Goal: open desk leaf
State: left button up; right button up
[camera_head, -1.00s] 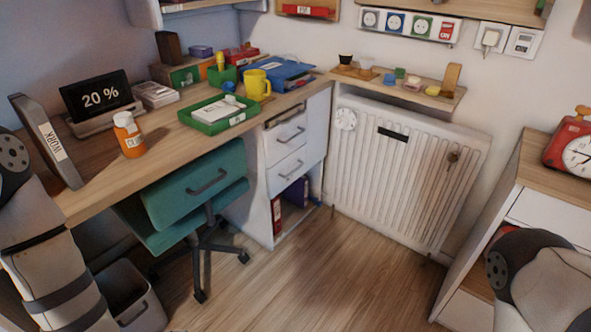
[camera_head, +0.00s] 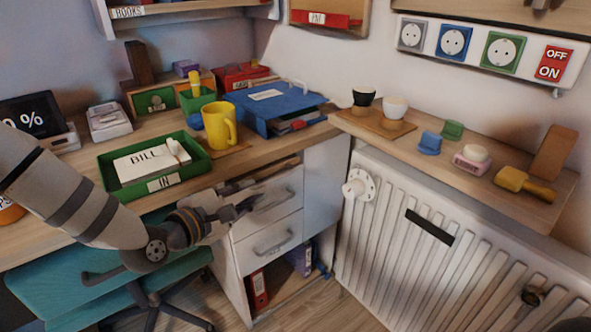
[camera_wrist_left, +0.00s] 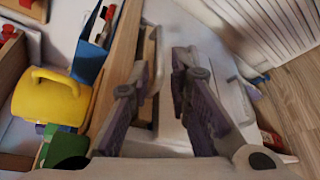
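The desk leaf (camera_head: 268,174) shows as a thin wooden edge under the desktop, above the white drawers; it looks closed or nearly so. My left gripper (camera_head: 252,204) is in front of the drawer unit, just below the leaf's edge and close to the upper drawer handle. In the left wrist view my left gripper (camera_wrist_left: 163,72) has its two fingers apart, with nothing seen held between them. A grey handle (camera_wrist_left: 153,55) lies beside a wooden edge just beyond the fingertips; contact cannot be told.
On the desktop are a green tray (camera_head: 110,178), a yellow mug (camera_head: 219,126) and a blue folder box (camera_head: 268,105). The radiator (camera_head: 430,265) and the shelf (camera_head: 480,188) over it stand right. A teal chair (camera_head: 60,285) is below my left arm.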

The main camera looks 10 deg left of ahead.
aim_at(274, 181)
pick_arm(q)
jog(key=b+x, duration=0.2)
jog(key=x, duration=0.8)
jog(key=shift+f, duration=0.1)
jog(key=shift+w+d, duration=0.25)
jog(key=shift+w, duration=0.3)
grip_shut()
pick_arm(e)
jog(key=shift+x, duration=1.1)
